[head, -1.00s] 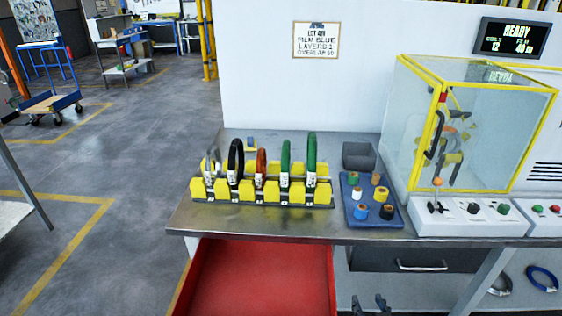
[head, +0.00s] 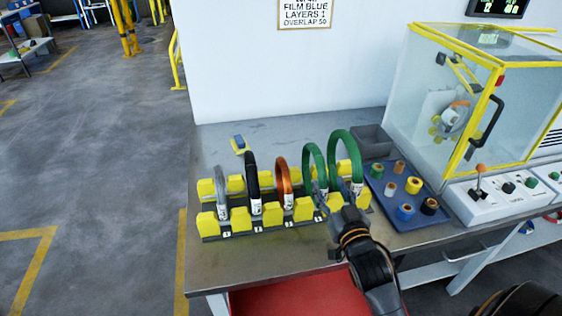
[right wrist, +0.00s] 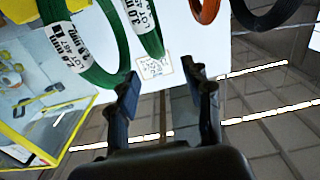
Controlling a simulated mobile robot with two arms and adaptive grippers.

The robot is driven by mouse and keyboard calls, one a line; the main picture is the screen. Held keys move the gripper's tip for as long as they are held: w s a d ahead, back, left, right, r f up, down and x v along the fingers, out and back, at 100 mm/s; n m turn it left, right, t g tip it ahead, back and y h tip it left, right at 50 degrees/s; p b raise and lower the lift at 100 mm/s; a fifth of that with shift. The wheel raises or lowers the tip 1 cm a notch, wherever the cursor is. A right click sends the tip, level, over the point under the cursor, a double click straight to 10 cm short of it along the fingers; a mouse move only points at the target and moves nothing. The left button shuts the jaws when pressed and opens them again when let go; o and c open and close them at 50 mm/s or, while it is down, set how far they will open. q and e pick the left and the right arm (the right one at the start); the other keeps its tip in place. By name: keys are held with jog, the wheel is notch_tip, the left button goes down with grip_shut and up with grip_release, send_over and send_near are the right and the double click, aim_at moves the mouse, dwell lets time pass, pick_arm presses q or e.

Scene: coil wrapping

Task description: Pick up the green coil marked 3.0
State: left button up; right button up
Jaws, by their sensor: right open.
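Two green coils stand upright in the yellow-block rack (head: 210,224). The rightmost green coil (head: 334,136) is larger; the other green coil (head: 308,152) stands just left of it. Both carry white tags, too small or angled for me to read 3.0 surely. In the right wrist view the larger green coil (right wrist: 118,38) is at upper left and the smaller green coil (right wrist: 143,25) at top centre. My right gripper (head: 338,212) is at the rack's front near both green coils. In the wrist view its fingers (right wrist: 161,82) are apart and empty. My left gripper is not in view.
Orange (head: 282,165), black (head: 251,170) and grey (head: 220,185) coils fill the rack's left side. A blue tray (head: 402,213) of tape rolls, a dark grey bin (head: 371,141) and a glass-walled machine (head: 480,100) stand to the right. A red drawer (head: 300,297) is below.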

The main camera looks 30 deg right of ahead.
aim_at(322, 165)
jog(key=x, duration=0.3)
jog(key=d+r+p+x, duration=0.1)
jog(key=x, duration=0.1)
jog(key=shift+w, duration=0.25)
jog(key=x, duration=0.3)
jog(key=shift+f+p, duration=0.15)
jog(key=shift+p, duration=0.15)
jog(key=x, duration=0.3)
jog(key=shift+w+f+p, duration=0.2)
jog(key=shift+w+p, duration=0.1)
jog(key=shift+p, duration=0.1)
jog(key=shift+w, duration=0.45)
grip_shut()
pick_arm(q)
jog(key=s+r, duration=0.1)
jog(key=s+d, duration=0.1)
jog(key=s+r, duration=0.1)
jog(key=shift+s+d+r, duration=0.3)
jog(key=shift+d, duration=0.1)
